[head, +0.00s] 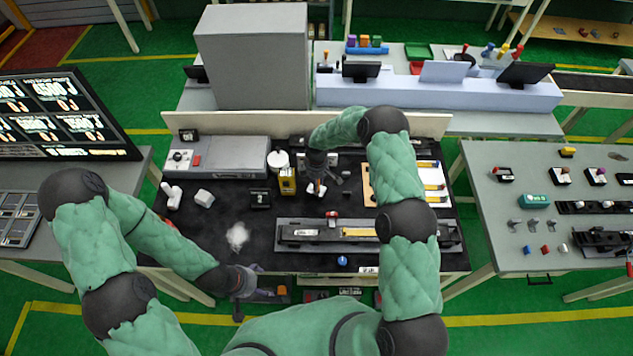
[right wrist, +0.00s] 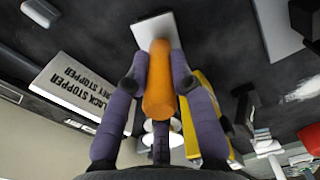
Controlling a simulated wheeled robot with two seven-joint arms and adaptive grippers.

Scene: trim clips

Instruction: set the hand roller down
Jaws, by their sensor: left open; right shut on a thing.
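My right gripper (head: 318,180) is over the black work mat, near its middle. It is shut on the orange handle of the hand roller (right wrist: 159,88), between its two purple fingers in the right wrist view. A pale block-shaped part (right wrist: 154,30) shows at the handle's far end, close to the dark mat; I cannot tell whether it touches the mat. In the head view the roller is small and partly hidden by the gripper. My left gripper (head: 262,288) is open and empty, low at the table's front edge.
A yellow container (head: 287,183) stands just left of the right gripper. A dark fixture rail (head: 300,236) lies in front. A board with yellow-marked strips (head: 377,190) is to the right, and a white patch (head: 238,236) is front left. Bare mat (head: 275,218) lies between.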

